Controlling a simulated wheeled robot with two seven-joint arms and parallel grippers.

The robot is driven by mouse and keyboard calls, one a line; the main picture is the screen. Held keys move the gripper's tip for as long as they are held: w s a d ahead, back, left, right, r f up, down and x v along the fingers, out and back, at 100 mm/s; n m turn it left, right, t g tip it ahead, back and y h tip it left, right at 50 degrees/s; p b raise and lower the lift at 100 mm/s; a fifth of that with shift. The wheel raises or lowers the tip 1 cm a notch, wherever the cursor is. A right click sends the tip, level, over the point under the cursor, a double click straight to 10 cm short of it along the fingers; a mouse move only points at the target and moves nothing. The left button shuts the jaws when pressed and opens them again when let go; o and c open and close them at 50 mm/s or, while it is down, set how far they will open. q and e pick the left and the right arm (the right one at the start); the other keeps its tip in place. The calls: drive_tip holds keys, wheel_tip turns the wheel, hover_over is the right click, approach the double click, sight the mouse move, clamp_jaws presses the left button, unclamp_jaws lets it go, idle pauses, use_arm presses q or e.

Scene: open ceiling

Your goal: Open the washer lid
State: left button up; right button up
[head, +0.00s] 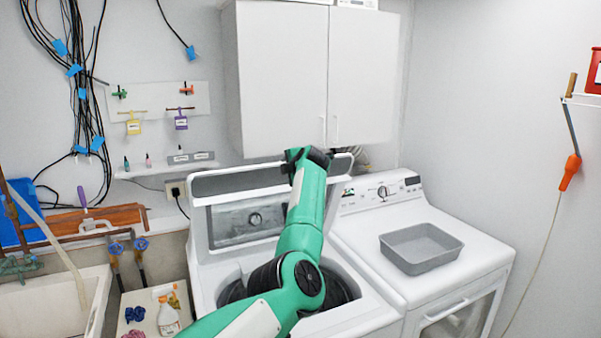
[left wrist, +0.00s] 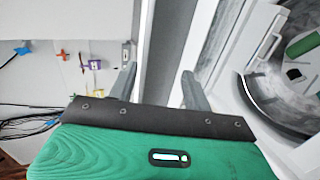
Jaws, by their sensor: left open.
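The white washer (head: 375,322) stands in the middle of the head view. Its lid (head: 202,222) is raised and stands near upright at the back, with a window in it. The drum opening below is uncovered, partly hidden by my green left arm. My left gripper (head: 310,156) is at the lid's upper edge, right of its middle; its fingers are hard to see there. In the left wrist view, my left gripper (left wrist: 158,82) has its fingers apart, with the lid's edge (left wrist: 165,45) running between them. The drum (left wrist: 297,75) shows at right. My right gripper is not in view.
A white dryer (head: 455,240) with a grey bin (head: 422,252) on top stands to the right. White wall cabinets (head: 280,75) hang just above my left gripper. A sink (head: 50,310) and a spray bottle (head: 168,318) are at lower left.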

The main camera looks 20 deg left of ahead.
use_arm(q)
drive_tip(key=b+v, duration=0.5)
drive_tip(key=v, duration=0.6)
drive_tip(key=shift+s, duration=0.25)
drive_tip(key=shift+d, duration=0.15)
